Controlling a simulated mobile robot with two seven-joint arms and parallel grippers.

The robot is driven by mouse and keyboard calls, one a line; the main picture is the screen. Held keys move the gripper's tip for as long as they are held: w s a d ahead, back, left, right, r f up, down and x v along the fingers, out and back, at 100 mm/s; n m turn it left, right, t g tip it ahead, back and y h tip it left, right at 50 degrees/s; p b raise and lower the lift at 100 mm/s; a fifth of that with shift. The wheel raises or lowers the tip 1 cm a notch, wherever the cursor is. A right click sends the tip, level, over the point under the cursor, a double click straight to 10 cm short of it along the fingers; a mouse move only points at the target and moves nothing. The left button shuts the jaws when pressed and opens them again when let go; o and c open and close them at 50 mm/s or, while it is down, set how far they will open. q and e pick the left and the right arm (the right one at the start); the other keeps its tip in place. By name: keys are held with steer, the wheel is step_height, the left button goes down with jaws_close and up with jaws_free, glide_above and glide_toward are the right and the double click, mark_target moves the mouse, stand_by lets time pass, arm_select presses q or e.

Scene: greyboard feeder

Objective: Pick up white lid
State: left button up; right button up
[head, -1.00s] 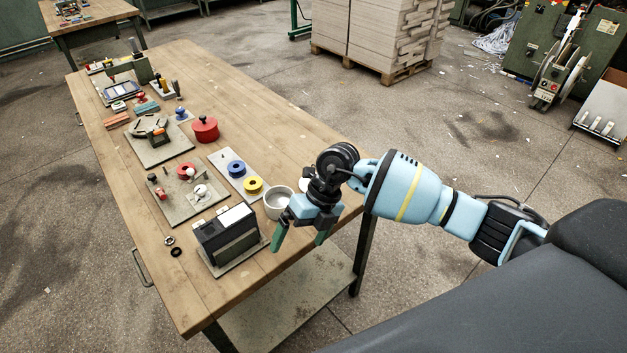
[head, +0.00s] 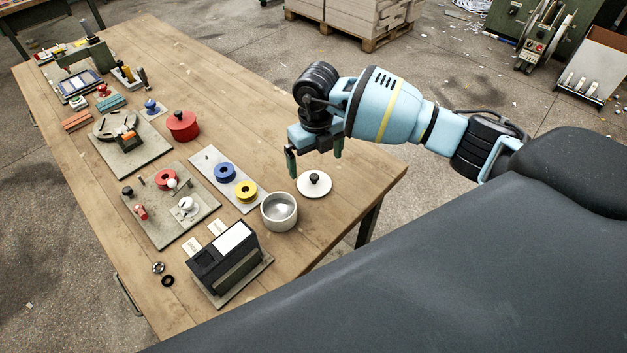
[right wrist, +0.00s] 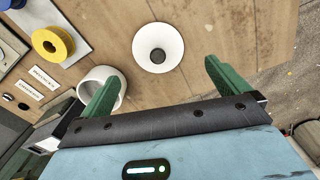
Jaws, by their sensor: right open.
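The white lid (head: 314,185) is a round disc with a black knob, lying flat on the wooden table near its right edge. In the right wrist view the lid (right wrist: 158,48) lies beyond the fingertips, roughly centred between them. My right gripper (head: 315,164) is open and empty, above and just behind the lid in the head view; its green fingers (right wrist: 160,82) are spread wide in the wrist view. A white pot (head: 279,211), open at the top, stands just left of the lid. My left gripper is not in view.
A board with blue (head: 225,172) and yellow (head: 246,190) rings lies left of the pot. A black box (head: 226,259) stands in front of the pot. A red lidded pot (head: 182,126) stands farther back. The table (head: 350,175) is bare right of the lid.

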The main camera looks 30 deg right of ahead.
mark_target(315, 176)
steer(key=shift+w+f, duration=0.15)
steer(key=shift+f, duration=0.65)
steer(key=shift+a+f, duration=0.15)
steer(key=shift+f, duration=2.4)
steer(key=c, duration=0.9)
